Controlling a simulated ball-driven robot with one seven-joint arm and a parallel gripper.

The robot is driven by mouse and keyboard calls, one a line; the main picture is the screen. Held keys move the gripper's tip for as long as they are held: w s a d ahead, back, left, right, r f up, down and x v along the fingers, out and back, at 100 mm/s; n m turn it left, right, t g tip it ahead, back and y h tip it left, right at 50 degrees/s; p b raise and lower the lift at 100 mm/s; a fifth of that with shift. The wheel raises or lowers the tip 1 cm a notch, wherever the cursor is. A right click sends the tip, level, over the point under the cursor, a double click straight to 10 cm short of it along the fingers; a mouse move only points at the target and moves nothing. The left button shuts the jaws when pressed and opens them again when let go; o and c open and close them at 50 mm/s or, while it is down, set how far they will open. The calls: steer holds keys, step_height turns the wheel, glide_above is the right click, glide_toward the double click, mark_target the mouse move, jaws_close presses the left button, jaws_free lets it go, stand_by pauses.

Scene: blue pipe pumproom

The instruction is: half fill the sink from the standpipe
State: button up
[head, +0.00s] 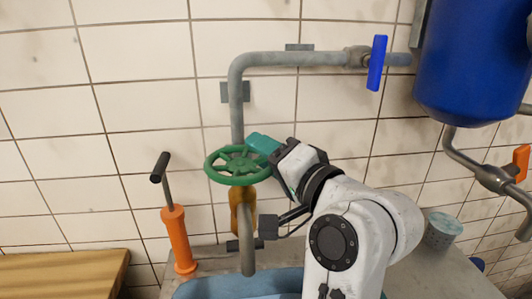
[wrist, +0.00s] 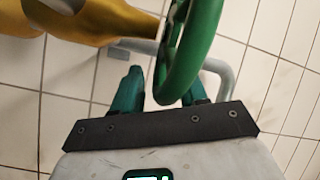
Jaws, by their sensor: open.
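The standpipe's green handwheel (head: 240,164) sits on a brass-yellow valve body (head: 236,214), with a grey spout (head: 247,240) pointing down over the blue sink (head: 205,288). Only the sink's back part shows; I cannot tell its water level, and no stream is visible at the spout. My gripper (head: 262,145) is at the wheel's right rear rim. In the wrist view the teal fingers (wrist: 163,90) are apart, with the wheel's rim (wrist: 187,62) between or just beyond them, nearer the right finger. I cannot tell whether they touch.
A blue lever (head: 377,63) is on the upper pipe beside a blue tank (head: 470,60). An orange hand pump (head: 178,240) stands left, near a wooden top (head: 60,275). A grey cup (head: 442,232) stands right. An orange lever (head: 521,162) is at the far right.

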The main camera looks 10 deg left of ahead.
steer(key=shift+c, duration=0.2)
steer(key=shift+f, duration=0.15)
jaws_close()
steer(key=shift+h, duration=0.3)
